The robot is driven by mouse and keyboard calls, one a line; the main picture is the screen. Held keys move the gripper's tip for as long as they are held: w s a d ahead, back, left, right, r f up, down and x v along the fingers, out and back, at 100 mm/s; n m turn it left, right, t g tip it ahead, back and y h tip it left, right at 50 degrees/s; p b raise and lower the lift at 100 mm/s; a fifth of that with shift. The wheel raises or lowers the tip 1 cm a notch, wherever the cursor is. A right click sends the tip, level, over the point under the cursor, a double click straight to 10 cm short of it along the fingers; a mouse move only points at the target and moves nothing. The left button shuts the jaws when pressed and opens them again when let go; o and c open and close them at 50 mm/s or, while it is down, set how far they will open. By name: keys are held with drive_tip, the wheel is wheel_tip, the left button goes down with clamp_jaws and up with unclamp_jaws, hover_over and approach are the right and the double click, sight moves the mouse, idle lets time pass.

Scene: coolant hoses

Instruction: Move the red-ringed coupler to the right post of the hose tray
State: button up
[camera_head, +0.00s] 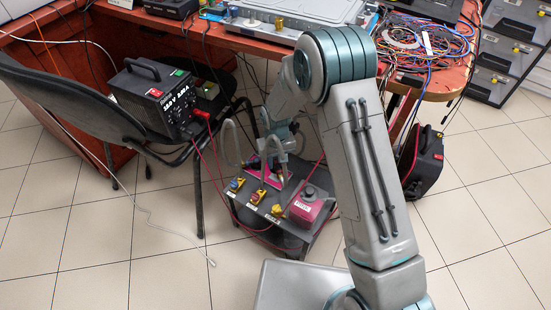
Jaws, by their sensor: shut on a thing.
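A small dark hose tray (246,213) stands low on the floor, with yellow-marked posts or fittings along its front edge. The right post (278,210) is yellow and shows at the tray's front right. Pale grey hoses (232,142) arch up at the tray's back left. My gripper (282,165) points down over the back right part of the tray, shut on a small coupler (283,174) with a reddish tint. The fingers and the coupler are small and partly merged, so its ring and its contact with the tray are unclear.
A cluttered bench (445,80) stands behind. Tiled floor is open at front left.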

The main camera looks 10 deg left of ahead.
drive_tip(key=shift+f, duration=0.75)
drive_tip(key=shift+f+b, duration=0.3)
drive_tip(key=shift+b, duration=0.05)
drive_tip(key=shift+f+b, duration=0.3)
drive_tip(key=shift+f, duration=0.15)
drive_tip(key=shift+f, duration=0.15)
idle(0.7)
drive_tip(key=shift+f, duration=0.25)
drive_tip(key=shift+f+b, duration=0.4)
idle(2.3)
drive_tip(key=o, duration=1.3)
